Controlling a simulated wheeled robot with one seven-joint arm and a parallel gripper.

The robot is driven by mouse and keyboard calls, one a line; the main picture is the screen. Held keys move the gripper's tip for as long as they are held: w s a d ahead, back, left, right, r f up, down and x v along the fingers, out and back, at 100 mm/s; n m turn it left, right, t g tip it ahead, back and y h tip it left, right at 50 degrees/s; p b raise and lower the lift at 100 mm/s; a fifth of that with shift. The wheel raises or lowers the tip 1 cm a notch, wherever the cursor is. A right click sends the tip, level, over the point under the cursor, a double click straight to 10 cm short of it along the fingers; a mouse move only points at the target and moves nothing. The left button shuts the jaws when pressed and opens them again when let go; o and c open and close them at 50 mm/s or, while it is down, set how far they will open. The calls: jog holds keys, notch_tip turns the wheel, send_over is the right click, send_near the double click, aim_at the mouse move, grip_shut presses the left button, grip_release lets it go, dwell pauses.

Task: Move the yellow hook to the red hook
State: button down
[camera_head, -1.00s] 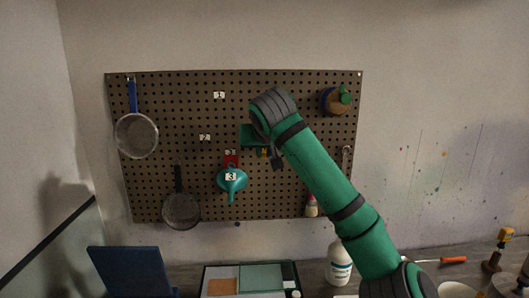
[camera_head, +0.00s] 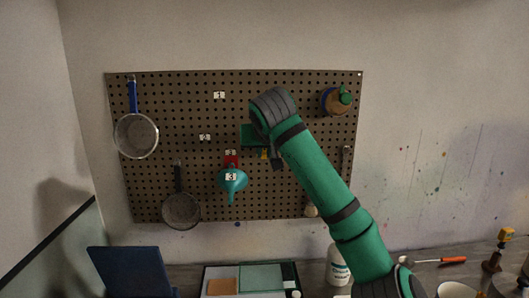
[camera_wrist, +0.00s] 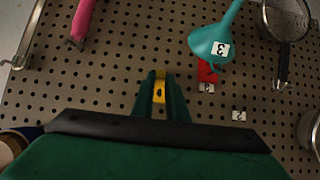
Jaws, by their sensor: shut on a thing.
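The yellow hook (camera_wrist: 159,87) is between the fingertips of my gripper (camera_wrist: 162,84), close to the pegboard; I cannot tell whether it touches the board. In the head view only a bit of the yellow hook (camera_head: 264,154) shows below my green gripper (camera_head: 257,146). The red hook (camera_wrist: 207,72) is on the pegboard, to the right of my gripper in the wrist view. In the head view the red hook (camera_head: 231,160) is left of my gripper. A teal funnel (camera_head: 232,180) marked 3 hangs at the red hook and partly covers it.
The pegboard (camera_head: 290,195) also carries a blue-handled strainer (camera_head: 136,136), a dark strainer (camera_head: 181,209) and a brown-and-green item (camera_head: 337,100). Number tags (camera_head: 205,137) sit on it. A pink-handled tool (camera_wrist: 82,20) shows in the wrist view. A white bottle (camera_head: 338,265) stands on the bench below.

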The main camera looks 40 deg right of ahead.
jog(key=shift+w+d, duration=0.65)
jog(key=shift+w, duration=0.35)
dwell(0.4)
jog(key=c, duration=1.7)
grip_release()
jog(key=shift+o, duration=0.2)
jog(key=v, duration=1.1)
